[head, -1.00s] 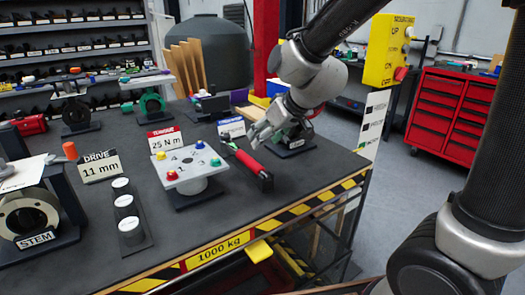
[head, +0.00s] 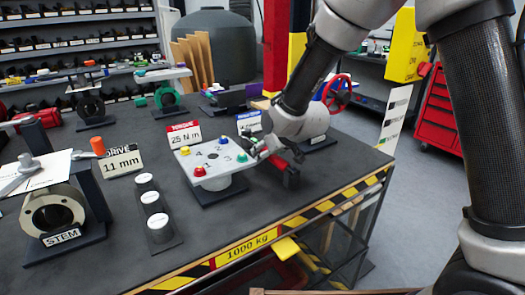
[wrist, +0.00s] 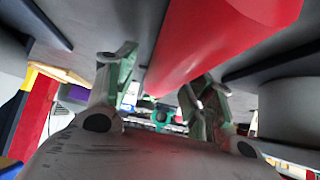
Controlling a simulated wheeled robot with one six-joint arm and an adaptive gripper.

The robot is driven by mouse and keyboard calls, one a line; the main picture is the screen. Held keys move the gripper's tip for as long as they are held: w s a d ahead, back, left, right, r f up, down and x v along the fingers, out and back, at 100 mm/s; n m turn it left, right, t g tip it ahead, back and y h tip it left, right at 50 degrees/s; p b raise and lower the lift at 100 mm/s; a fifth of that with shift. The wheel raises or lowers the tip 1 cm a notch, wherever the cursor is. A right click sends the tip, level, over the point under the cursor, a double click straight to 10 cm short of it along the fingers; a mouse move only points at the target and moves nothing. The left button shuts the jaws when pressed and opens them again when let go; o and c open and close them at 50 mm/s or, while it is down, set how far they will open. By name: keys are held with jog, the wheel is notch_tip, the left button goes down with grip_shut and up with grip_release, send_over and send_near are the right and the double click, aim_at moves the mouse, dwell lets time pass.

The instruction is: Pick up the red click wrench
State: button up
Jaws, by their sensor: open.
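The red click wrench (head: 289,176) lies on the dark bench top to the right of the plate with coloured knobs. My gripper and forearm hide most of it in the head view, where only its near end shows. In the wrist view its red handle (wrist: 215,45) is large and close, running from the top right toward the space between the fingers. My gripper (head: 279,152) is open, low over the wrench. In the wrist view the fingers (wrist: 162,78) are apart, with the right one overlapping the handle's edge. I cannot tell whether they touch it.
The knob plate (head: 212,158) on its post stands close to the left of my gripper. A torque sign (head: 184,134), a drive sign (head: 122,161) and white-topped discs (head: 151,200) are further left. A red handwheel (head: 337,92) stands behind. The striped bench edge (head: 300,220) is in front.

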jog(key=shift+w+a+f, duration=0.25)
jog(key=shift+w+f, duration=0.05)
jog(key=shift+f, duration=0.1)
grip_shut()
jog(key=shift+r, duration=0.15)
